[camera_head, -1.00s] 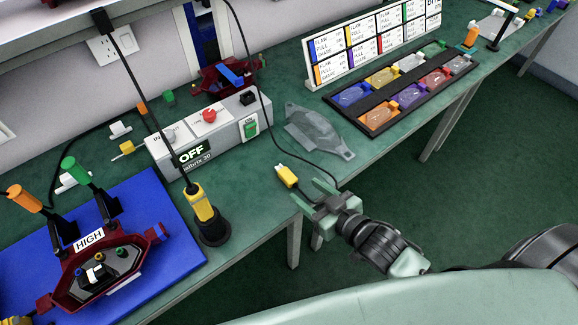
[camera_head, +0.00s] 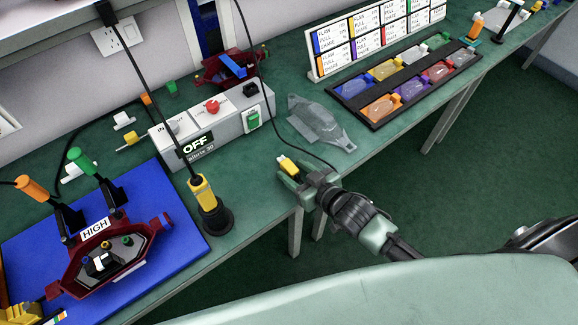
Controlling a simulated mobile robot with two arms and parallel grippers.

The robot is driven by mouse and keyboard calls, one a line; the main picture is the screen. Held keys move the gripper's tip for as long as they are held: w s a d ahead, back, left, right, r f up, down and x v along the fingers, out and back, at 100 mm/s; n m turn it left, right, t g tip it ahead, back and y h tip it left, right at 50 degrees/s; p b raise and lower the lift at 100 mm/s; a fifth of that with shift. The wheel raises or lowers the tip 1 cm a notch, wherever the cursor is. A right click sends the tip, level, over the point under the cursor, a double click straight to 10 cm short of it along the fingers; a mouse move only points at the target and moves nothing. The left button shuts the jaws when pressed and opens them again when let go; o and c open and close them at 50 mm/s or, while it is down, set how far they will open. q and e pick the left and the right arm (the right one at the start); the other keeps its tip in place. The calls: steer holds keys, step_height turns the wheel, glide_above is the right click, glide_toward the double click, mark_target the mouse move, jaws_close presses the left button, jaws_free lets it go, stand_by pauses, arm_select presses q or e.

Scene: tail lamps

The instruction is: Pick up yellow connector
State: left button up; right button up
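The yellow connector (camera_head: 287,164) lies near the front edge of the green bench, with a black cable running from it. My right gripper (camera_head: 289,172) has its fingers at the connector, which shows between and just beyond them. The fingers hide its near part. I cannot tell whether they are closed on it or still a little apart. My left gripper is not in view.
A grey control box marked OFF (camera_head: 198,150) stands behind, and a yellow-and-black tool (camera_head: 204,195) hangs upright to the left. A clear lamp cover (camera_head: 318,126) lies behind the gripper. A blue mat (camera_head: 165,200) holds a red fixture (camera_head: 75,283). A black tray (camera_head: 375,123) of coloured lamps is at right.

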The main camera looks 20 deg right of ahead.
mark_target(295, 171)
jaws_close()
step_height(295, 171, up, 20)
steer(key=p, duration=0.1)
stand_by(0.3)
